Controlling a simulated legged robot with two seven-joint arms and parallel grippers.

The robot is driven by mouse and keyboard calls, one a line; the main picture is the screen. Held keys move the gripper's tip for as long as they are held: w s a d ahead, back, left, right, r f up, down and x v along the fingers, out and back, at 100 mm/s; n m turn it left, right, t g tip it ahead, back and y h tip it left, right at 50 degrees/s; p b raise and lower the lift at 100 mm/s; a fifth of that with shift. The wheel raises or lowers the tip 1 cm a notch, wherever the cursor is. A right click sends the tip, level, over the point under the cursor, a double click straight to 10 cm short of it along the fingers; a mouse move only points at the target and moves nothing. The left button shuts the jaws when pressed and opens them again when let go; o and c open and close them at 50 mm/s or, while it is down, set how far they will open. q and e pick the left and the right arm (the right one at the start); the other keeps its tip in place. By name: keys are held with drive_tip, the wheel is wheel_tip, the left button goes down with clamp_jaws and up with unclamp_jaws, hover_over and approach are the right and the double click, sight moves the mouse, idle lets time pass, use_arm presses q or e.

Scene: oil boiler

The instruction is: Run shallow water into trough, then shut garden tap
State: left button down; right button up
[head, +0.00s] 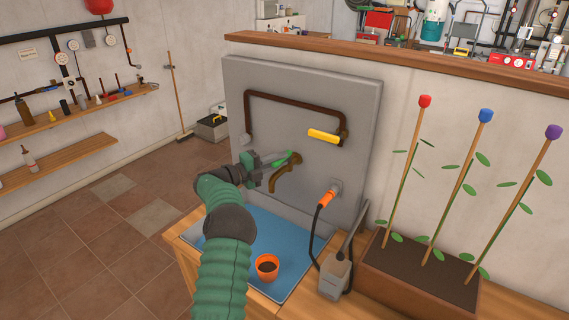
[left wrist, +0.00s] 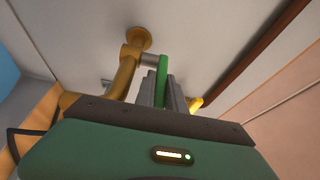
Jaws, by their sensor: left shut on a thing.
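The garden tap (head: 289,181) is a brass spout on the grey panel, with a green handle (head: 290,158). My left gripper (head: 275,163) reaches in from the left and is shut on that handle. In the left wrist view, the green handle (left wrist: 162,78) stands between the grey fingers, beside the brass tap pipe (left wrist: 123,76). The trough (head: 310,252) looks like a blue, shallow basin below the tap; my arm hides part of it. I see no water stream from the spout, and I cannot tell the water level. My right gripper is not in view.
An orange pot (head: 267,267) with soil stands in the blue area. A yellow lever (head: 323,136) sits on the brown pipe above the tap. A grey box (head: 334,277) with a cable is at right, beside a planter (head: 420,275) with tall staked plants.

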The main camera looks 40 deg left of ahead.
use_arm(q)
drive_tip(key=shift+f, duration=0.25)
drive_tip(key=c, duration=1.6)
unclamp_jaws()
drive_tip(key=shift+o, duration=1)
drive_tip(key=shift+w, duration=0.15)
drive_tip(key=shift+r, duration=0.1)
drive_tip(key=b+v, duration=0.2)
drive_tip(key=v, duration=1.5)
drive_tip(key=shift+b, duration=0.4)
drive_tip(key=shift+w+a, duration=0.1)
